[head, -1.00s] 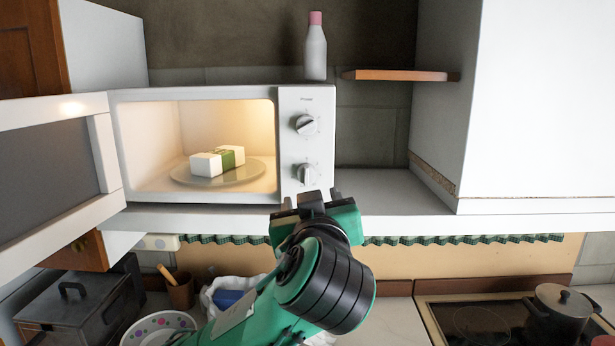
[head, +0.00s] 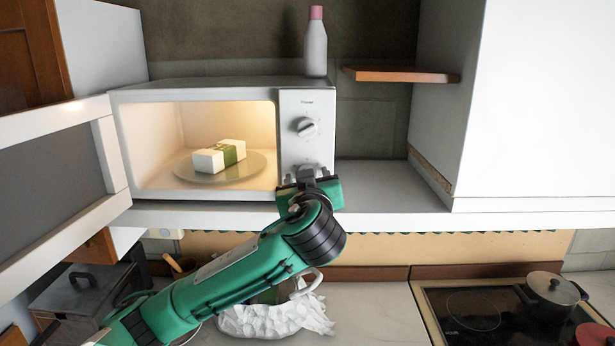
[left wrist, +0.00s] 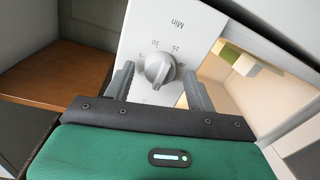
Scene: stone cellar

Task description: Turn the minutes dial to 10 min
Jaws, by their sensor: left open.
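The minutes dial (left wrist: 158,68) is the grey lower knob on the white microwave (head: 308,98), marked "Min" with small numbers around it in the left wrist view. Which mark it points to is too small to tell. My left gripper (head: 307,174) is in front of the dial and largely hides it in the head view. In the left wrist view my left gripper (left wrist: 158,84) is open, one finger on each side of the knob, with visible gaps. My right gripper is not in view.
The power dial (head: 306,127) is above. A bottle (head: 315,45) stands on top. The shelf (head: 385,190) at right is clear.

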